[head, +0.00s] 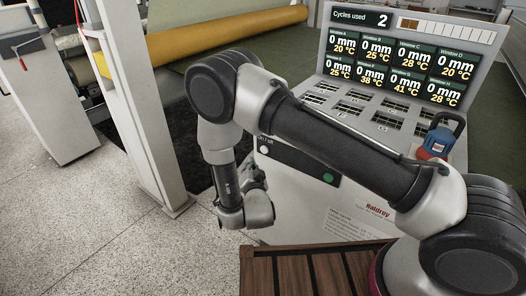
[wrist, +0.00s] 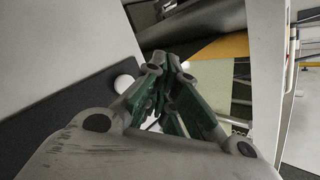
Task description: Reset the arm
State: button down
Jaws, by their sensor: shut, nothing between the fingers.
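My arm arches over the front of a grey machine console (head: 350,190) in the head view, elbow high and wrist hanging down on its left side. My gripper (head: 254,168) is partly hidden behind my own wrist links, close to the left end of the console's front. In the wrist view my gripper (wrist: 171,62) is shut and empty, its green-sided fingers meeting at the tips. A white round button (wrist: 123,82) on a dark panel lies just left of the fingers in that view. Whether they touch it cannot be told.
The console's screen (head: 405,58) reads "Cycles used 2" above several temperature windows. A green button (head: 328,177) is on the front panel. A blue-handled object (head: 438,140) stands on the console's right. A white post (head: 135,110) and yellow roll (head: 225,32) are behind left. Speckled floor is clear at left.

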jog(key=shift+s+a, duration=0.2)
jog(key=shift+s, duration=0.1)
